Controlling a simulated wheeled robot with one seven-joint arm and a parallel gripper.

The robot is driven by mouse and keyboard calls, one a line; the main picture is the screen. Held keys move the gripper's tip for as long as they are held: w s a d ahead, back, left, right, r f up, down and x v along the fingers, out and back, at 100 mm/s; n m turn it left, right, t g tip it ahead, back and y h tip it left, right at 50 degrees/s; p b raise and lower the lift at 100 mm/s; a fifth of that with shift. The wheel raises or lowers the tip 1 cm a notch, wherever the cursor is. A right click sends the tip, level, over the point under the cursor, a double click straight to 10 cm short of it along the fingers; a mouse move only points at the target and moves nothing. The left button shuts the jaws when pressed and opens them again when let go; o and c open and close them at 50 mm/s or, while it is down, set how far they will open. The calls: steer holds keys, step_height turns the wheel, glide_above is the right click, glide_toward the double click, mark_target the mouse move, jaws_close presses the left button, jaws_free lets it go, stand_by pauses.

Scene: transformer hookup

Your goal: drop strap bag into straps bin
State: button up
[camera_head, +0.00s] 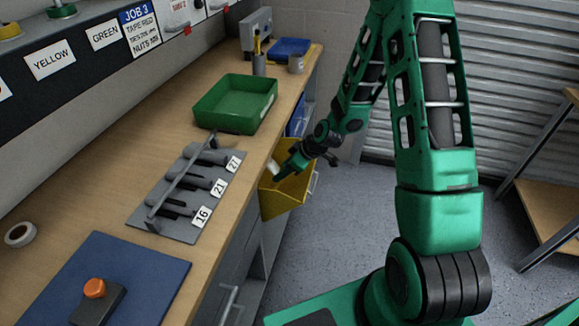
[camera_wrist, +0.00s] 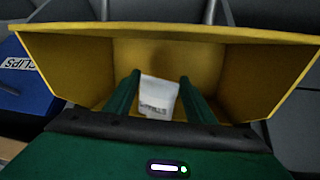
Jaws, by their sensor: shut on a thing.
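The strap bag is a small white bag (camera_wrist: 159,97) with dark print, seen in the wrist view between my fingers. It also shows as a pale shape in the head view (camera_head: 273,168). My gripper (camera_wrist: 158,90) is shut on the bag and holds it at the open mouth of a yellow bin (camera_wrist: 80,65). The yellow bin (camera_head: 284,197) hangs at the bench's right side in the head view, with my gripper over it. The bin's label is not in view, and its floor is partly hidden by my fingers.
A blue bin marked CLIPS (camera_wrist: 25,85) is left of the yellow bin in the wrist view. The bench (camera_head: 150,120) carries a green tray (camera_head: 235,103), a rack of numbered tools (camera_head: 185,190) and a blue mat (camera_head: 120,280). Open floor (camera_head: 345,220) lies right of the bench.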

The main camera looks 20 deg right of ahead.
steer(key=shift+a+x, duration=0.25)
steer(key=shift+x, duration=1.1)
steer(key=shift+a+x, duration=0.25)
steer(key=shift+x, duration=1.1)
steer(key=shift+s+r, duration=0.1)
steer(key=shift+r, duration=0.05)
steer(key=o, duration=1.5)
steer(key=shift+c, duration=0.2)
steer(key=v, duration=0.9)
steer(key=shift+d+r, duration=0.15)
steer(key=shift+s+d+r, duration=0.2)
steer(key=shift+s+r, duration=0.2)
steer(key=shift+r, duration=0.15)
